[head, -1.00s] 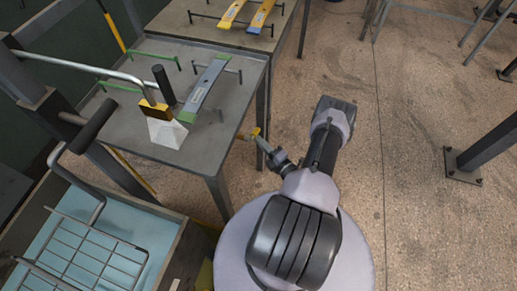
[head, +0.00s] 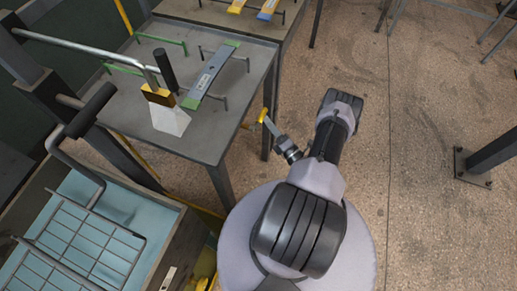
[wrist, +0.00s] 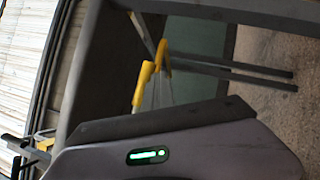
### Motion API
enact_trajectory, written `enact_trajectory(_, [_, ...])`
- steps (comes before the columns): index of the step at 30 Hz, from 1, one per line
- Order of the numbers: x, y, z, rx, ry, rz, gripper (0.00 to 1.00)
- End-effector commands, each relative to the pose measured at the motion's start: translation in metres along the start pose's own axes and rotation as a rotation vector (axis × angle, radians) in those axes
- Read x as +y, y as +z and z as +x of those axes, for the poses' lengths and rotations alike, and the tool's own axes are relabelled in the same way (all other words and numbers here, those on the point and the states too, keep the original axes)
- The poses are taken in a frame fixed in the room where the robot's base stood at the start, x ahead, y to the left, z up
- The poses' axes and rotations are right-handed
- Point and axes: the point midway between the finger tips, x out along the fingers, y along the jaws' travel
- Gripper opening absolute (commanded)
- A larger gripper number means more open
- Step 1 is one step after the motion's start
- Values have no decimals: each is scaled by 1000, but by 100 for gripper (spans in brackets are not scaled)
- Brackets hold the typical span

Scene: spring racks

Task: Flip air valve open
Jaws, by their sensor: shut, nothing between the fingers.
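A grey pipe (head: 95,48) reaches over the table's left side and ends in a brass-yellow block (head: 158,95) with a pale wedge-shaped nozzle (head: 170,119) under it. A black upright handle (head: 166,70) rises beside the block. These look like the air valve and its lever, though I cannot tell which way the valve is set. My gripper (head: 262,116), with yellow fingertips, is shut and empty, off the table's right edge and well apart from the handle. The gripper's yellow fingertips also show in the wrist view (wrist: 153,74). I cannot make out the valve there.
A grey-green leaf-like bar (head: 211,76) lies on the rack on the table (head: 205,143). A second table with yellow and blue bars (head: 268,9) stands behind. A blue-lined bin with a wire basket (head: 75,240) is at lower left. Floor (head: 420,100) is open to the right.

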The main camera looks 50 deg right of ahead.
Motion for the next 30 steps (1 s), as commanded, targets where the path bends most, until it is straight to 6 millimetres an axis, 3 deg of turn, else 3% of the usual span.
enact_trajectory(14, [-2, -1, 0, 1, 2, -3, 0])
enact_trajectory(20, [-37, -13, -8, 7, 5, -2, 0])
enact_trajectory(21, [-47, -16, -11, 9, 6, -2, 0])
enact_trajectory(23, [-46, -8, -21, 3, 4, -2, 0])
enact_trajectory(30, [-71, 7, -67, 5, 5, -3, 0])
